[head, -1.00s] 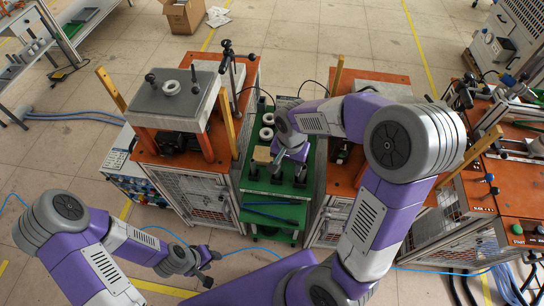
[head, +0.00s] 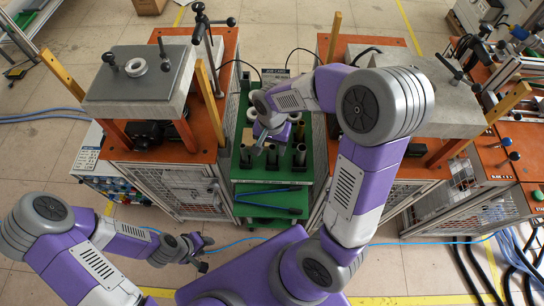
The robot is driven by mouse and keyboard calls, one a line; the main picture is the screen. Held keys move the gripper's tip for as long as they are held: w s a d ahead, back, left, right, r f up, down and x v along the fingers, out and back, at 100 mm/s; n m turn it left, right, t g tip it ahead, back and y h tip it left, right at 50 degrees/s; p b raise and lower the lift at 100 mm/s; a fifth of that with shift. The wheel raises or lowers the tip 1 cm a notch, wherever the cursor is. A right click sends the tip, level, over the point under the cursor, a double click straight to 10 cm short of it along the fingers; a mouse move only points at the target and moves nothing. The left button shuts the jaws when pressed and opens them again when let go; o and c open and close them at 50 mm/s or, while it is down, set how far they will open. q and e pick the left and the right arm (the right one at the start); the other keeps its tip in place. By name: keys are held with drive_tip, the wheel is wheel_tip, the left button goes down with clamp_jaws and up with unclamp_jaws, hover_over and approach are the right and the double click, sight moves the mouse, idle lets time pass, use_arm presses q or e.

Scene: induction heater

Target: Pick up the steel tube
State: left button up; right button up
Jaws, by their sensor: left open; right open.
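Several short upright steel tubes stand in a row on the green cart: a left one (head: 245,156), a middle one (head: 271,158) and a right one (head: 299,155). My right gripper (head: 263,146) points down just behind and above the middle tube, open; its fingers are small here, and I cannot tell whether they touch a tube. My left gripper (head: 204,254) is open and empty, low over the floor in front of the left machine, away from the tubes.
The green cart (head: 262,185) stands between two orange-topped machines, the left one (head: 195,130) and the right one (head: 425,155). Pale rings and a wooden block (head: 248,136) lie behind the tubes.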

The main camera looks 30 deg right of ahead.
sight(272, 154)
wheel_tip(272, 154, down, 5)
drive_tip(key=shift+d+r+b, duration=0.1)
drive_tip(key=shift+b, duration=0.6)
clamp_jaws()
